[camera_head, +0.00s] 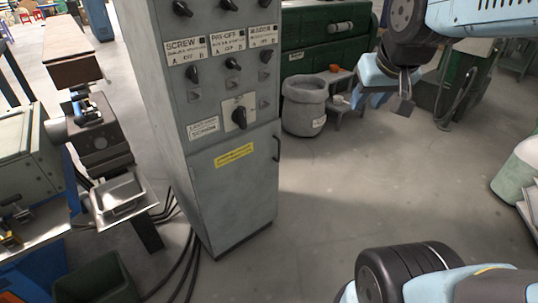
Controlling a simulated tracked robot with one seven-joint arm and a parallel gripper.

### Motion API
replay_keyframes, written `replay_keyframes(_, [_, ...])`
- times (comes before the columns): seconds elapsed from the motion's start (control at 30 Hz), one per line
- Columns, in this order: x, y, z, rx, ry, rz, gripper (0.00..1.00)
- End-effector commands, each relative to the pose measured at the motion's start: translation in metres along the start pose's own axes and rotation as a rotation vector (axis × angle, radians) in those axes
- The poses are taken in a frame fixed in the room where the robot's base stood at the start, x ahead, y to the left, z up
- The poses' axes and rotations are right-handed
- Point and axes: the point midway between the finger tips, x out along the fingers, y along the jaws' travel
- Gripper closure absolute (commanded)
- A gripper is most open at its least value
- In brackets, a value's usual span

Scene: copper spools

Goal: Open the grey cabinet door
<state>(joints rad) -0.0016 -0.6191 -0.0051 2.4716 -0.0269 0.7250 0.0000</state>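The grey cabinet (165,110) stands upright left of centre in the head view. Its lower door (235,195) is closed flush with the front and carries a yellow label (234,155). A dark vertical handle (277,148) is at the door's right edge. My gripper (385,97) hangs in the air at the upper right, to the right of the handle and well apart from it. It touches nothing that I can see, and its finger opening is not clear from this angle.
Switches and a large knob (239,117) cover the cabinet's upper front. A grey bin (304,105) and a small stool (345,105) stand behind it. A machine bench (120,200) and black cables (183,255) lie left. The floor (320,215) right of the cabinet is clear.

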Motion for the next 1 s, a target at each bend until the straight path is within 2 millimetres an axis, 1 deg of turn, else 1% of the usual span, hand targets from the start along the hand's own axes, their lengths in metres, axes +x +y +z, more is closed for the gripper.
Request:
replay_keyframes(0.03, [0.012,0.001,-0.012,-0.005,0.01,0.004,0.65])
replay_keyframes(0.2, [0.047,0.004,-0.054,-0.024,0.077,0.015,0.65])
replay_keyframes(0.37, [0.083,0.006,-0.09,-0.044,0.139,0.021,0.65])
replay_keyframes(0.5, [0.116,0.007,-0.117,-0.065,0.193,0.023,0.65])
replay_keyframes(0.57, [0.13,0.007,-0.129,-0.073,0.216,0.022,0.65])
replay_keyframes(0.8, [0.192,0.004,-0.165,-0.109,0.307,0.014,0.65])
replay_keyframes(1.0, [0.244,-0.001,-0.188,-0.14,0.384,-0.001,0.65])
